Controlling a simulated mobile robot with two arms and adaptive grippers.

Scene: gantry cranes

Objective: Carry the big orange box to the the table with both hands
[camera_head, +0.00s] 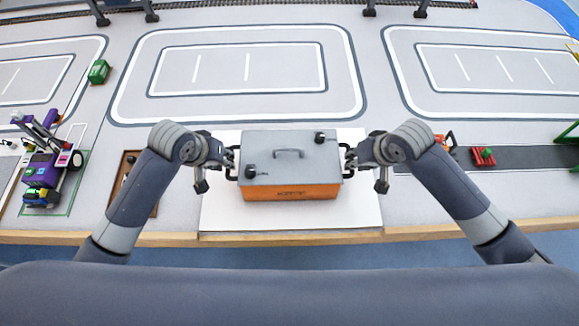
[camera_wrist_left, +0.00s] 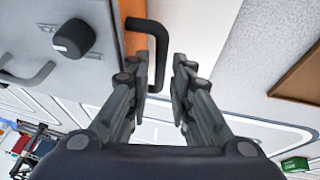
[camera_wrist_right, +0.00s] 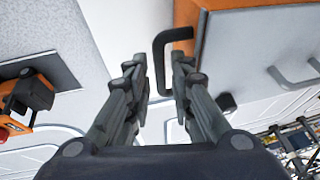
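The big orange box (camera_head: 292,191) with a grey lid (camera_head: 290,158) sits level on a white rectangular surface at the table's front edge. It has a dark side handle at each end. My left gripper (camera_head: 232,160) is at the box's left side; in the left wrist view its fingers (camera_wrist_left: 160,80) are apart, with the black side handle (camera_wrist_left: 160,45) at the gap between them. My right gripper (camera_head: 349,160) is at the right side; in the right wrist view its fingers (camera_wrist_right: 160,75) are apart around the other black handle (camera_wrist_right: 158,55). Neither gripper visibly clamps its handle.
The white surface (camera_head: 225,214) lies on the table (camera_head: 420,210), which has painted white tracks. A purple-and-green toy vehicle (camera_head: 45,170) and brown tray (camera_head: 146,205) are left. A green block (camera_head: 98,72) is behind. A red item (camera_head: 482,156) is right.

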